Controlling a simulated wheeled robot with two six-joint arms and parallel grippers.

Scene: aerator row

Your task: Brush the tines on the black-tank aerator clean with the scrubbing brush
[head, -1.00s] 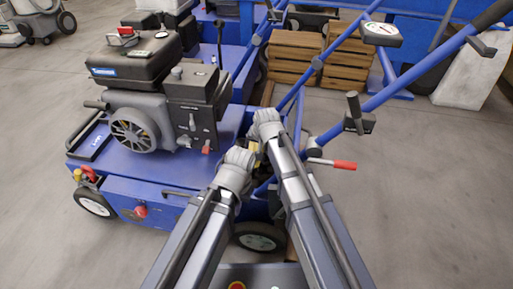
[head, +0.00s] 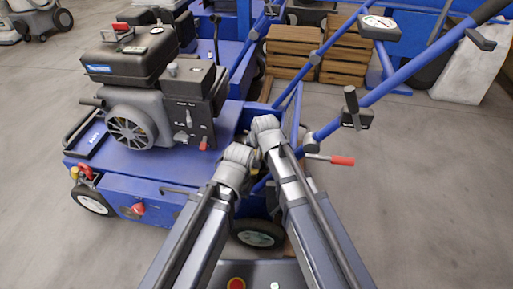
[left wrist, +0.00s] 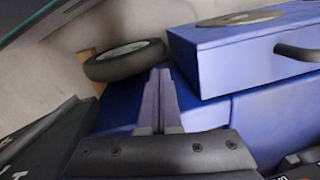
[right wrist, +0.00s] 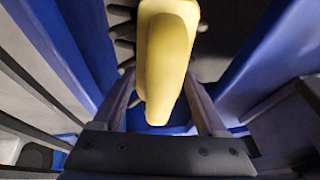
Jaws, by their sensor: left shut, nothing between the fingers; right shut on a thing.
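The black-tank aerator (head: 150,170) stands at the left and middle of the head view, a blue machine with a black engine and black tank (head: 120,62). The scrubbing brush shows in the right wrist view as a yellow handle (right wrist: 165,50). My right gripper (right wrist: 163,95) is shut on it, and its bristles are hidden. Dark rod-like shapes (right wrist: 121,28) lie beyond the handle; I cannot tell whether they are the tines. My left gripper (left wrist: 160,72) is shut and empty beside the aerator's blue body, near a wheel (left wrist: 125,60). In the head view, my wrists hide the fingers and brush.
A red-tipped lever (head: 342,160) and blue handlebar (head: 400,82) stand to the right of my arms. Another blue machine (head: 236,52) and wooden crates (head: 290,55) are behind. The grey floor at the right (head: 440,190) is clear.

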